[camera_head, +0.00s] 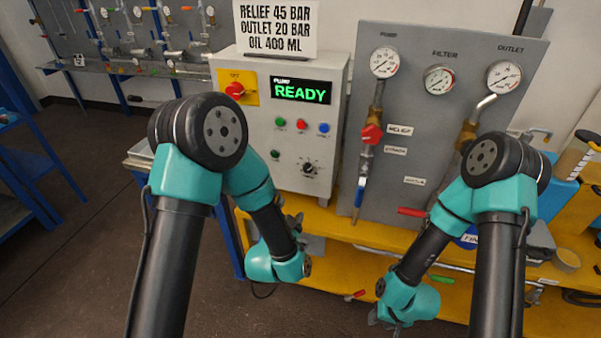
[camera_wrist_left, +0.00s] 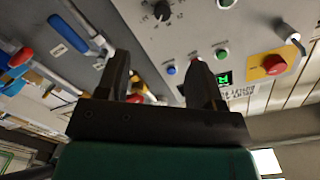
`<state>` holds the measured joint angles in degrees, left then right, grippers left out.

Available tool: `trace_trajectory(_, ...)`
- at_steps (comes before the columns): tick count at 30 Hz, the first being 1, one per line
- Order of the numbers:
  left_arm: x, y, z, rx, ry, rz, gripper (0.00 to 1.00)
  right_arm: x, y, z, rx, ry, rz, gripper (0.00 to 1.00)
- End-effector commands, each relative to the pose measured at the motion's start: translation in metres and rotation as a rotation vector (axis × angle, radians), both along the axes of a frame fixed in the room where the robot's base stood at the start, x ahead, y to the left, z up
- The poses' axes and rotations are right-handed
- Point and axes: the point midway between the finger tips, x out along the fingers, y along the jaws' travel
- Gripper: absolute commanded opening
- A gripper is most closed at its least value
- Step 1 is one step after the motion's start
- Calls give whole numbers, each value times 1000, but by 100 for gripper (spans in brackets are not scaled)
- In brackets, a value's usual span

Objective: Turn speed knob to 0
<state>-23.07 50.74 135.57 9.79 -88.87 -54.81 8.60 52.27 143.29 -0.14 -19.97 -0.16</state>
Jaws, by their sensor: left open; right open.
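The speed knob is a black dial (camera_head: 309,169) at the lower right of the light grey control box (camera_head: 295,110). It also shows at the top of the left wrist view (camera_wrist_left: 162,11), upside down; its exact setting is too small to read. My left gripper (camera_wrist_left: 158,75) is open and empty, with its two dark fingers apart below the panel in that picture and not touching the knob. In the head view it is mostly hidden behind my left wrist, below the control box. My right gripper (camera_head: 386,319) is low at the front right, small and partly hidden, away from the knob.
A yellow bench (camera_head: 340,250) runs below.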

Motion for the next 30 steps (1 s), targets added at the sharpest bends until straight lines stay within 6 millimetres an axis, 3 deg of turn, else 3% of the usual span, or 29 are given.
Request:
trace_trajectory(3,0,-6,10,19,-50,2,61,0,0,0,0,0,0,43)
trace_trajectory(17,6,-7,10,18,-51,3,61,0,0,0,0,0,0,43)
trace_trajectory(30,67,-23,10,17,-50,3,61,0,0,0,0,0,0,43)
